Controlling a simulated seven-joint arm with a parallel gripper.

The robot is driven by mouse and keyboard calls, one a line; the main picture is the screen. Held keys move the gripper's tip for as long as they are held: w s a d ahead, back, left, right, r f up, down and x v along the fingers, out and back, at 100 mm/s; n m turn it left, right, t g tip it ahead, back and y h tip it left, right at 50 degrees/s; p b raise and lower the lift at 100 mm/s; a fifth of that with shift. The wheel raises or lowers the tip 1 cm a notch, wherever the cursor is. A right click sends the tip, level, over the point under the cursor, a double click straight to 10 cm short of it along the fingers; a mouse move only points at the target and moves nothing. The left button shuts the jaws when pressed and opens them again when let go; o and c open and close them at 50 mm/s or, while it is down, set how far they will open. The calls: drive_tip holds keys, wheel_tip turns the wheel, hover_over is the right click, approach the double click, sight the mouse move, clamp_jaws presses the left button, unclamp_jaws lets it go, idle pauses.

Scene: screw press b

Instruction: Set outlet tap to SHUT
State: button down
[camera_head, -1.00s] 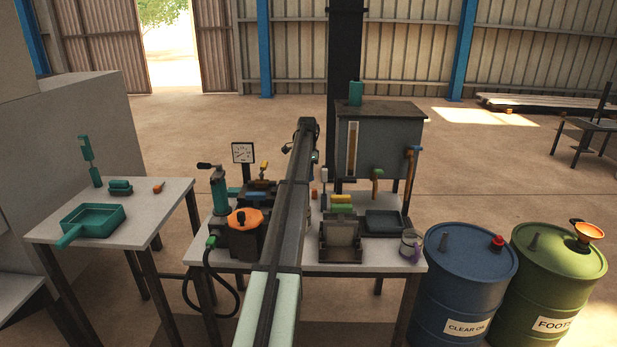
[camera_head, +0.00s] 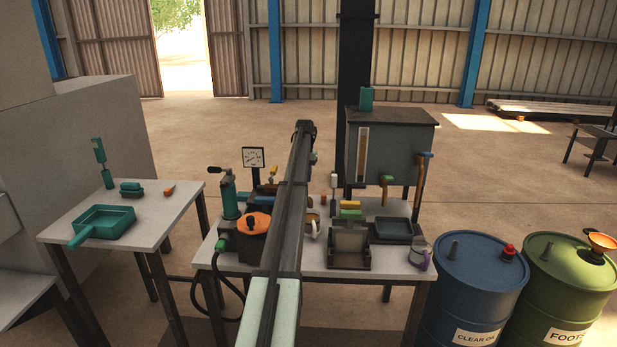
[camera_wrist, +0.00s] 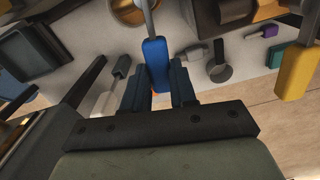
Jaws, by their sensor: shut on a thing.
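In the wrist view a blue lever handle (camera_wrist: 155,62) on a pale metal stem stands between the two dark fingers of my gripper (camera_wrist: 157,88). The fingers are shut on it. The far end of the stem runs out at the top, beside a round brass-coloured vessel (camera_wrist: 128,8). No tap label or SHUT mark is readable. In the head view my arm covers the gripper and much of the table's middle.
A yellow handle (camera_wrist: 298,72) hangs close to the right of my gripper. The press table holds an orange-topped pot (camera_head: 257,222), a green hand pump (camera_head: 229,195), a dark tray (camera_head: 394,230) and a mug (camera_head: 419,252). A side table (camera_head: 160,222) stands left, drums right.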

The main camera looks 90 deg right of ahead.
drive_tip(key=shift+w+n, duration=0.55)
drive_tip(key=shift+n, duration=0.35)
drive_tip(key=shift+w, duration=0.1)
drive_tip(key=c, duration=0.9)
unclamp_jaws()
wheel_tip(320, 180, up, 14)
drive_tip(key=shift+f, duration=0.1)
